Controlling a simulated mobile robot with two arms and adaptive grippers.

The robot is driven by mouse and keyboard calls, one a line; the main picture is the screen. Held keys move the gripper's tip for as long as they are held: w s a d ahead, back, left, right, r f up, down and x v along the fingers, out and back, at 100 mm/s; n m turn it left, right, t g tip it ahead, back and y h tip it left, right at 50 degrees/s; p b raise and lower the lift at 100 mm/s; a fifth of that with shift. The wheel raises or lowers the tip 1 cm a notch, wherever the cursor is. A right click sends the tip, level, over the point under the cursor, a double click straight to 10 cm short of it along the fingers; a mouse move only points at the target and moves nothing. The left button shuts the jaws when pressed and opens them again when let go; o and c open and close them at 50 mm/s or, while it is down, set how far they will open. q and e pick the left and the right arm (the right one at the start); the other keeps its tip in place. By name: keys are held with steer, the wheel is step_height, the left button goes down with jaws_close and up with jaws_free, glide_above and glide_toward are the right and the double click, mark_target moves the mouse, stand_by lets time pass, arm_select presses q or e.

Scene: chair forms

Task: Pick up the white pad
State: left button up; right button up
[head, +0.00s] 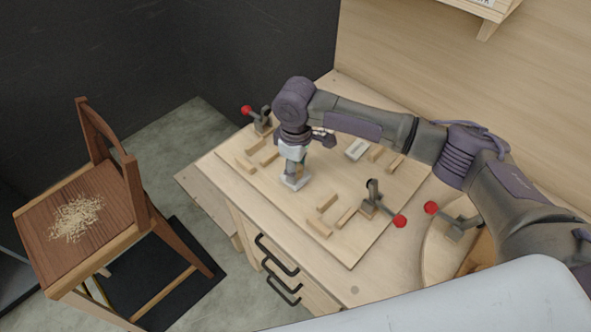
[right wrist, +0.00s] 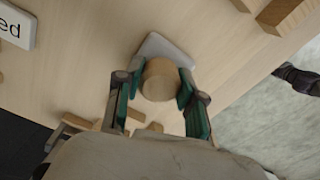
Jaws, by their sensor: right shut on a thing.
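The white pad (head: 294,184) is near the middle of the wooden board, under my right gripper (head: 297,166). In the right wrist view, the pad (right wrist: 158,46) shows as a pale flat plate with a round wooden knob (right wrist: 160,80) on it. The green-lined fingers of my right gripper (right wrist: 155,92) are on both sides of the knob and shut on it. The pad is at or close to the board; I cannot tell whether it touches. My left gripper is not in view.
Several wooden blocks (head: 320,227) and red-tipped clamps (head: 372,200) stand on the board (head: 275,205) around the pad. A white labelled block (head: 357,149) lies behind it. A wooden chair with shavings (head: 75,218) stands at the left. Drawers (head: 285,280) are below.

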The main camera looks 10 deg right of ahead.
steer(key=shift+r, duration=0.6)
step_height(320, 180, up, 3)
steer(key=shift+f+b, duration=0.15)
steer(key=shift+b, duration=0.4)
steer(key=s+d+r, duration=0.1)
steer(key=s+r, duration=0.2)
steer(key=s, duration=0.2)
steer(key=s+d+r+b, duration=0.1)
steer(key=s+r, duration=0.3)
steer(key=s, duration=0.2)
steer(key=shift+s, duration=0.3)
steer(key=o, duration=0.5)
steer(key=c, duration=0.4)
steer(key=shift+o, duration=0.2)
